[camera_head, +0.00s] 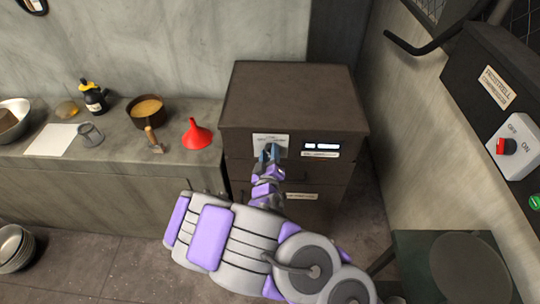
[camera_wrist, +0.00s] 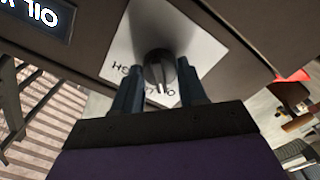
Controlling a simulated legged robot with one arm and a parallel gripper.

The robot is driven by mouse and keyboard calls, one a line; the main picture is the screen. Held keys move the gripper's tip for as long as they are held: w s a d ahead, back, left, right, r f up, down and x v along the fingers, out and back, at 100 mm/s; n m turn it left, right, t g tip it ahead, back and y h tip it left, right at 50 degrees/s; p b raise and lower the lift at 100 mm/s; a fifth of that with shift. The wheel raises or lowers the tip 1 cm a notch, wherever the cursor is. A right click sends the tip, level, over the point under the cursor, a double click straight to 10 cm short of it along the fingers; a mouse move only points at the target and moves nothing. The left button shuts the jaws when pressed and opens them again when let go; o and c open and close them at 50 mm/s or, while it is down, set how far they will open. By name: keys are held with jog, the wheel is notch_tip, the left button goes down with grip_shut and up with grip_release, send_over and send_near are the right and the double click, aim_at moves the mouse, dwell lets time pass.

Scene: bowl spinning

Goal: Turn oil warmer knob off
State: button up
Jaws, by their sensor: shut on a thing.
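The oil warmer (camera_head: 290,95) is a dark brown cabinet in the middle of the head view, with a white label plate (camera_head: 270,138) on its front. In the wrist view the dark round knob (camera_wrist: 160,70) sits on this plate (camera_wrist: 205,45), with a pale pointer mark toward the bottom of the picture. The plate's lettering is upside down and partly covered. My gripper (camera_head: 268,152) is at the plate. In the wrist view my gripper (camera_wrist: 159,88) has a blue-grey finger on each side of the knob and is shut on it. The head view hides the knob behind the fingers.
A lit display (camera_head: 322,147) is right of the plate. The counter at left holds a red funnel (camera_head: 197,134), a brown pot (camera_head: 146,108), a dark bottle (camera_head: 93,97) and a metal bowl (camera_head: 12,112). A red switch (camera_head: 506,146) is on the right-hand machine.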

jog(key=shift+a+n, duration=0.15)
jog(key=shift+n, duration=0.15)
jog(key=o, duration=1)
jog(key=shift+a, duration=0.15)
jog(key=shift+s, duration=0.1)
jog(key=s+p, duration=1)
jog(key=s, duration=0.7)
jog(key=shift+s+f, duration=0.1)
jog(key=shift+f, duration=0.05)
